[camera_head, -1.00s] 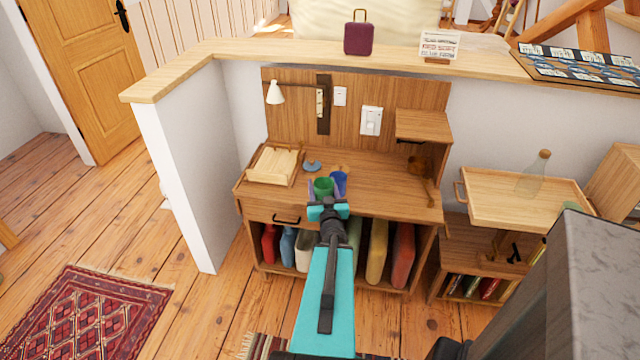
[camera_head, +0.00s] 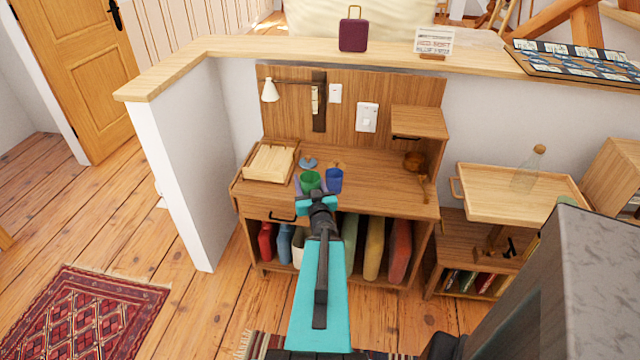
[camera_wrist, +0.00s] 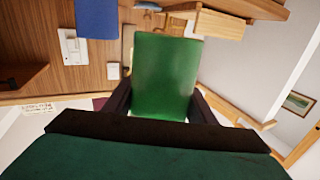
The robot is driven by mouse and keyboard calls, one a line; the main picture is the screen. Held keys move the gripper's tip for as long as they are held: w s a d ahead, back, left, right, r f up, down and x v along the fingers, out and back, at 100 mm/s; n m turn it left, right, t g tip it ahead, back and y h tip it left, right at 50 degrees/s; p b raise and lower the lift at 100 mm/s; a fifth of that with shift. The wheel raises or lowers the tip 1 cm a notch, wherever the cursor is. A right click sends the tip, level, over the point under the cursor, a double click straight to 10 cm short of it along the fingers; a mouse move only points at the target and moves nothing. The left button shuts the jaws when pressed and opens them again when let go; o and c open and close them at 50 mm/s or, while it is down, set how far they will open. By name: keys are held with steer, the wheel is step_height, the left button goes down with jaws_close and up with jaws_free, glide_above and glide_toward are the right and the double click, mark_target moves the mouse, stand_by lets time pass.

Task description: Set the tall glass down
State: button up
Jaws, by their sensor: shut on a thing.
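The tall green glass (camera_head: 310,179) is between the fingers of my gripper (camera_head: 312,190), over the front of the wooden desk (camera_head: 385,188). In the wrist view the green glass (camera_wrist: 165,75) fills the space between the two dark fingers, and my gripper (camera_wrist: 160,105) is shut on it. I cannot tell whether its base touches the desk top. A blue glass (camera_head: 334,181) stands on the desk just right of the green one; it shows partly in the wrist view (camera_wrist: 97,18).
A wooden tray (camera_head: 270,162) lies on the desk's left, with a small blue-grey item (camera_head: 308,163) behind the glasses. A white lamp (camera_head: 269,90) hangs from the back panel. A raised shelf (camera_head: 418,122) stands at right. The desk's middle right is clear.

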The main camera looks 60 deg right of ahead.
steer(key=w+a+r+n+t+y, duration=0.25)
steer(key=w+a+y, duration=0.25)
steer(key=w+a, duration=0.35)
steer(key=w+a+r+n+t+y, duration=0.2)
steer(key=w+a+r+n+y, duration=0.2)
steer(key=w+a, duration=0.45)
steer(key=w+a+r+n+t+y, duration=0.25)
steer(key=w+a+y, duration=0.25)
steer(key=w+a, duration=0.35)
steer(key=a+r+n+g+y, duration=0.1)
steer(key=a+n+g+y, duration=0.3)
steer(key=a, duration=1.4)
steer(key=w+a+r+n+g+y, duration=0.1)
steer(key=a+n+g+y, duration=0.3)
steer(key=a, duration=1.4)
steer(key=n+y, duration=0.3)
steer(key=y, duration=0.3)
steer(key=shift+w+r+n, duration=0.15)
steer(key=shift+n, duration=0.15)
